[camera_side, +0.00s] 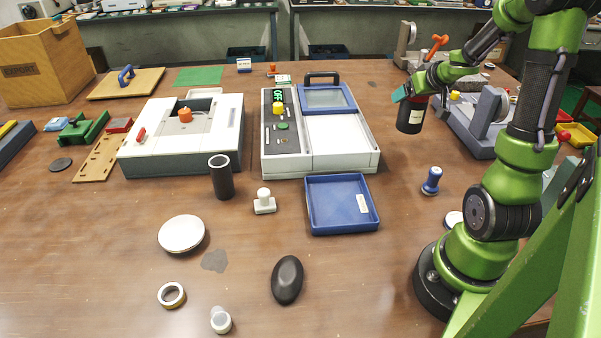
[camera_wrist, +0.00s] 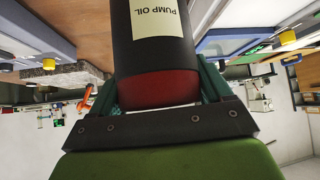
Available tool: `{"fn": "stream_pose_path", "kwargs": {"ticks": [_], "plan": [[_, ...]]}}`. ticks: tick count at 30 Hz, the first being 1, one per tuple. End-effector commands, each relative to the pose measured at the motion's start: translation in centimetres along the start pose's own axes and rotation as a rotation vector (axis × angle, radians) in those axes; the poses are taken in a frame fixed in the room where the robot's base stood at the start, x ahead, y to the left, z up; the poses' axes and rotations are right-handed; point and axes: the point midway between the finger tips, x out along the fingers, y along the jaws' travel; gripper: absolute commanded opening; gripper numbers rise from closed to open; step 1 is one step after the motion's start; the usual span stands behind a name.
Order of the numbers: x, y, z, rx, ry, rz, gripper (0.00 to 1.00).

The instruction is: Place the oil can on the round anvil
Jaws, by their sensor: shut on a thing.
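The oil can (camera_side: 410,116) is a black cylinder with a red end and a pale label. My gripper (camera_side: 405,94) is shut on it near the red end and holds it in the air at the right, above the table. In the wrist view the can (camera_wrist: 155,50) fills the middle, its label reading "PUMP OIL" upside down, between the green fingers (camera_wrist: 160,90). I cannot tell for certain which thing is the round anvil. A pale round disc (camera_side: 182,234) lies on the table at front left, and a smaller white disc (camera_side: 453,219) lies near my base.
A white and grey instrument (camera_side: 340,145) stands in mid-table, with a blue tray (camera_side: 342,228) in front. A grey machine (camera_side: 485,122) stands right of the can. A black cylinder (camera_side: 222,178), blue-handled stamp (camera_side: 431,181) and black oval object (camera_side: 287,280) stand or lie nearby.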

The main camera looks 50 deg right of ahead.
Motion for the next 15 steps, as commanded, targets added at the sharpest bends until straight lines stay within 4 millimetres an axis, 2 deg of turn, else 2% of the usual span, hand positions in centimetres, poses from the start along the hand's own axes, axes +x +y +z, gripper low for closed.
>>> {"fn": "stream_pose_path", "kwargs": {"ticks": [8,15], "plan": [[-1.2,0.0,-1.4,-0.003,0.005,0.000,0.21],[-3.2,0.0,-3.3,-0.004,0.006,0.000,0.21]]}}
